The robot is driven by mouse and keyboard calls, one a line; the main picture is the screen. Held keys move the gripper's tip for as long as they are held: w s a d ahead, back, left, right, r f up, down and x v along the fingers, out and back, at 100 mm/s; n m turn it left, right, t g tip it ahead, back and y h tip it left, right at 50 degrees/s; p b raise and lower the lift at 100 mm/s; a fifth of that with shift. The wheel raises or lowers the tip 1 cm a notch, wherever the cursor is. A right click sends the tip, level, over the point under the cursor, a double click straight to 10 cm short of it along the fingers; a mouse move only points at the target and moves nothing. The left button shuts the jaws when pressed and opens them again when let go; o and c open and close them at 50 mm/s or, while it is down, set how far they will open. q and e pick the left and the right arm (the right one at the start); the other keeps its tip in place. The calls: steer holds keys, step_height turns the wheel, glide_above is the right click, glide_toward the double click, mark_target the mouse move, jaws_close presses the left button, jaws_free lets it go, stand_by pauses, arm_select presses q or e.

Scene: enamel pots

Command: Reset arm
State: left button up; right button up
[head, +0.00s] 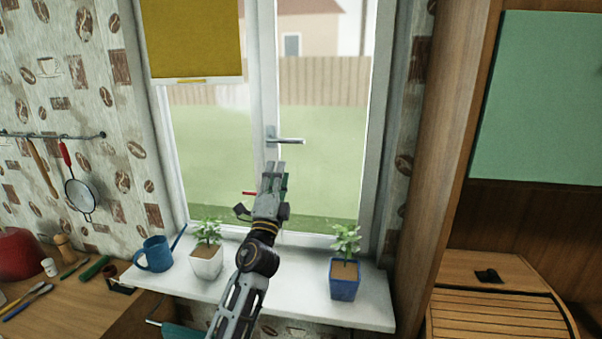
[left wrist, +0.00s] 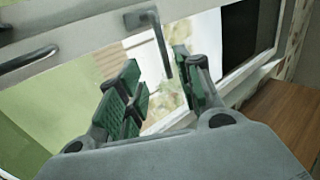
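My left gripper (head: 275,176) is raised in front of the window, just below the grey window handle (head: 286,140). In the left wrist view the gripper (left wrist: 158,88) has its green-padded fingers apart, with nothing held between them. The handle (left wrist: 160,42) shows beyond the fingertips there, its bent end pointing into the gap; I cannot tell whether anything touches. In the head view the handle lies horizontal, pointing right. My right gripper is in neither view.
The white windowsill (head: 297,292) bears a blue watering can (head: 154,254), a white potted plant (head: 206,262) and a blue potted plant (head: 344,280). A yellow blind (head: 195,38) hangs at upper left. A wooden cabinet (head: 458,170) stands right; a cluttered counter (head: 75,300) lies left.

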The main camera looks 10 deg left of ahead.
arm_select(q)
steer(key=s+a+f+n+g+y, duration=0.2)
steer(key=s+a+f+n+g, duration=0.15)
steer(key=f, duration=0.55)
steer(key=s+a+f+n+g+y, duration=0.1)
steer(key=s+a+f+n+g, duration=0.3)
steer(key=f, duration=0.5)
steer(key=s+a+f+n+g+y, duration=0.25)
steer(key=f+n, duration=0.25)
steer(key=f, duration=0.3)
steer(key=s+d+f+n+g+h, duration=0.25)
steer(key=s+f+g, duration=0.35)
steer(key=s+f, duration=0.5)
steer(key=s+d+f+n+g+h, duration=0.1)
steer(key=s+d+f+g+h, duration=0.35)
steer(key=s, duration=1.05)
steer(key=s+a+f+g+y, duration=0.1)
steer(key=s+a+f, duration=0.1)
steer(key=f, duration=1.6)
steer(key=s+a+f+g+y, duration=0.1)
steer(key=f, duration=1.7)
steer(key=s+a+f, duration=0.2)
steer(key=s+f, duration=0.7)
steer(key=s, duration=0.2)
steer(key=s+a+f, duration=0.2)
steer(key=s+f, duration=0.8)
steer(key=shift+s+a+m+g, duration=0.35)
steer(key=shift+a+m+g, duration=0.05)
steer(key=shift+g, duration=0.05)
